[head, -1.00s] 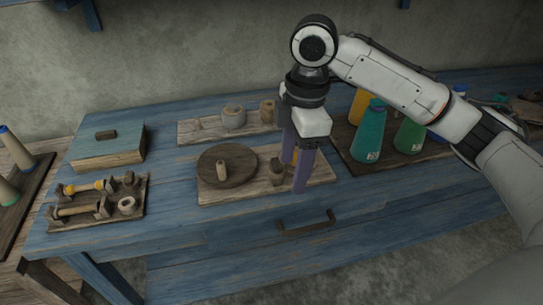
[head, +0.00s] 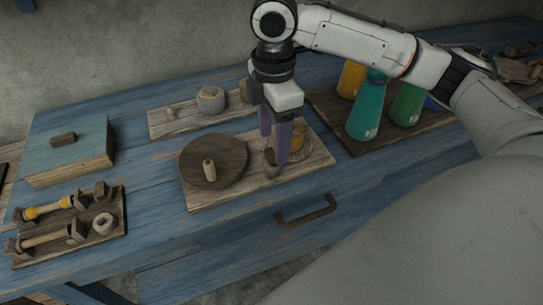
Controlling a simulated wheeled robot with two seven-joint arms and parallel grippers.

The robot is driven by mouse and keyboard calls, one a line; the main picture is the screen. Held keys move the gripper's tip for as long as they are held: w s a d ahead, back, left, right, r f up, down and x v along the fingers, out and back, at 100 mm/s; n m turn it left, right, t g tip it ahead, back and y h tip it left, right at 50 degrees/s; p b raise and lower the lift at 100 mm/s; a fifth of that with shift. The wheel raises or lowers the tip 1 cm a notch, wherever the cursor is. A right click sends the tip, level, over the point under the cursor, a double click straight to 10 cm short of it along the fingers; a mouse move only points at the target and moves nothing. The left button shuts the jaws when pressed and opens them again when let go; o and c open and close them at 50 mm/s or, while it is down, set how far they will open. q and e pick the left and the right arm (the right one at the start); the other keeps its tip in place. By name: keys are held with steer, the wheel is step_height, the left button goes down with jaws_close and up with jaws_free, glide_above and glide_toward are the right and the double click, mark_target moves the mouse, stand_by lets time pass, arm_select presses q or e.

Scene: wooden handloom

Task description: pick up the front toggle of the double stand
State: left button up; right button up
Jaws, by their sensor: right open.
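The double stand (head: 110,232) is a small dark wooden board with upright posts at the table's left front. Its front toggle (head: 46,238) is a plain wooden rod lying between two posts. A rear toggle with yellow ends (head: 48,209) lies behind it. My right gripper (head: 274,150) points down over the middle board, far to the right of the stand. Its purple fingers are open, and I see nothing held between them. My left gripper is not in view.
A round dark disc with a peg (head: 212,160) lies on the middle board (head: 235,196). A small dark piece (head: 272,170) stands by my fingertips. A blue-topped box (head: 65,150) is behind the stand. Teal (head: 366,112) and green bottles (head: 407,105) stand right. Bare blue tabletop (head: 152,195) lies between stand and board.

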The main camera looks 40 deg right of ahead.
mark_target(274, 155)
step_height(274, 155, down, 3)
steer(key=shift+s+f, duration=0.1)
steer(key=c, duration=1.2)
